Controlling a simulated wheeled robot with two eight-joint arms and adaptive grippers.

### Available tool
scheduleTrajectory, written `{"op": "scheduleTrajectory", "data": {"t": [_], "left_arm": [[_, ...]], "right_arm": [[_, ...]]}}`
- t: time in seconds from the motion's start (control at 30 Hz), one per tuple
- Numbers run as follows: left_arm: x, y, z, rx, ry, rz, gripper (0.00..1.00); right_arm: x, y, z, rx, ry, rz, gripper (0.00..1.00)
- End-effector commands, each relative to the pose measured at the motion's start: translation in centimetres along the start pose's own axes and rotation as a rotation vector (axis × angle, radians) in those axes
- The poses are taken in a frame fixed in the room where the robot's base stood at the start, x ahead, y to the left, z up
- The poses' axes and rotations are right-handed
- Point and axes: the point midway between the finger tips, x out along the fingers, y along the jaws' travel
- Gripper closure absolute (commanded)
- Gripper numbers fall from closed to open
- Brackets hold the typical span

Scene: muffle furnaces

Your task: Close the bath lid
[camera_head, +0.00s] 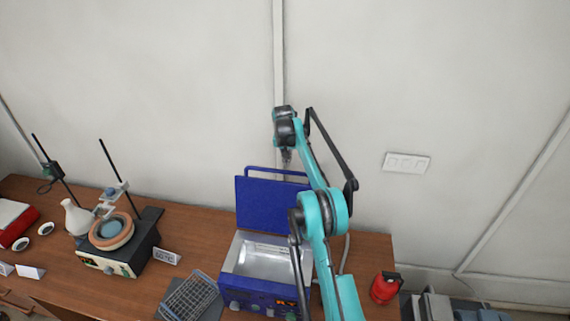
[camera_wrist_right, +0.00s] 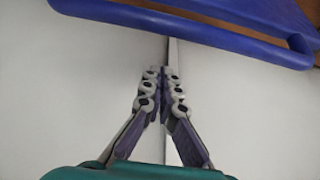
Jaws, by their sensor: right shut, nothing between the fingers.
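The bath (camera_head: 262,262) is a blue box with a bright metal basin, standing on the wooden table. Its blue lid (camera_head: 262,203) stands upright at the back, open, with a blue bar handle (camera_head: 277,171) along its top edge. My right gripper (camera_head: 287,158) is shut and empty, pointing down close to the handle; my right arm covers part of the lid and basin on the right. In the right wrist view, the shut fingers (camera_wrist_right: 163,72) are in front of the pale wall, and the blue handle (camera_wrist_right: 200,32) crosses the top, apart from the fingertips. My left gripper is not in view.
A wire rack (camera_head: 190,298) stands left of the bath. A heating device with a round bowl (camera_head: 112,235), a white flask (camera_head: 76,217) and stands are further left. A red canister (camera_head: 385,287) stands at the right table end. The wall (camera_head: 180,110) is close behind.

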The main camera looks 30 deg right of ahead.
Motion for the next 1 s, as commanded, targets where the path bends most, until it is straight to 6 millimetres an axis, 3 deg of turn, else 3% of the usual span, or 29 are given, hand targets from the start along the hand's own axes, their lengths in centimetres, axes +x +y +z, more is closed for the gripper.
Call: {"op": "scheduleTrajectory", "data": {"t": [0.4, 1.0], "left_arm": [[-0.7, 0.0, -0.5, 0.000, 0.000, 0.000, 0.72], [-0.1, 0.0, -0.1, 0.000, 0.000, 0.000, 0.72]], "right_arm": [[-1.2, 0.0, 3.1, -0.001, 0.000, 0.000, 1.00], [-1.4, 0.0, 3.5, -0.002, 0.027, 0.000, 1.00]]}}
